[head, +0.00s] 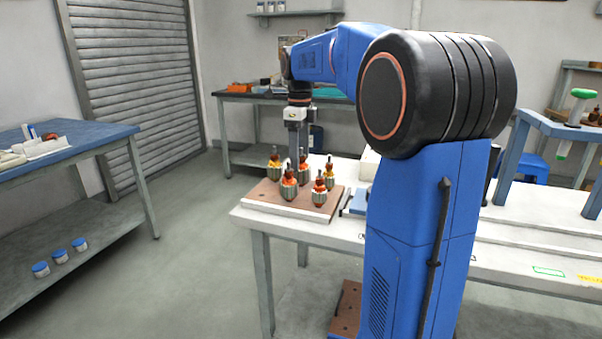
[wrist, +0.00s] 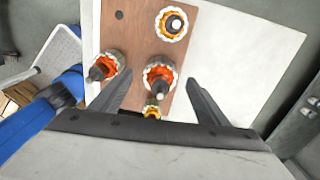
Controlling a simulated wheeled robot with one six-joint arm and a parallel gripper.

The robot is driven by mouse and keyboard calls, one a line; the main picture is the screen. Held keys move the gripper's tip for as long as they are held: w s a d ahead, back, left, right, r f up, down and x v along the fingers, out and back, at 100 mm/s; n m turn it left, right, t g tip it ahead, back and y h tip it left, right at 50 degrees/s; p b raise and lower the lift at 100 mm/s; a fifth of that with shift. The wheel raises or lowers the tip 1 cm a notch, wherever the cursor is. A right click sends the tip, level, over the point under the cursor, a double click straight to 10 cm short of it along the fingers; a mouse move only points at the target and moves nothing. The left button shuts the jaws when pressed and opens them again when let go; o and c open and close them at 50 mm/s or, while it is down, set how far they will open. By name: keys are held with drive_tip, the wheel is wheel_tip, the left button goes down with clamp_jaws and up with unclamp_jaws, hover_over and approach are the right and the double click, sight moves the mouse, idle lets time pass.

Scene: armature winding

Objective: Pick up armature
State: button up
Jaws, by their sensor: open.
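Several armatures, with grey ribbed bodies, orange windings and dark shafts, stand upright on a brown board (head: 262,197) at the table's left end. One armature (head: 289,186) is at the board's front; another (head: 319,193) is to its right. My gripper (head: 298,152) points down over the board, among the armature tops. In the wrist view my gripper (wrist: 158,78) is open, its fingers spread left and right of one armature (wrist: 160,72), with no visible contact. Other armatures stand to its left (wrist: 103,66) and beyond it (wrist: 172,23). One nearer armature (wrist: 152,111) is partly hidden by the gripper body.
The board lies on a white table (head: 345,233). My arm and column hide much of the table's middle. A blue-topped bench (head: 95,140) stands at left and another bench (head: 240,97) behind. The floor between is clear.

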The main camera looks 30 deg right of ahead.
sight(301, 166)
wheel_tip(301, 166, down, 4)
drive_tip(key=shift+s+d+f, duration=0.1)
drive_tip(key=c, duration=1.6)
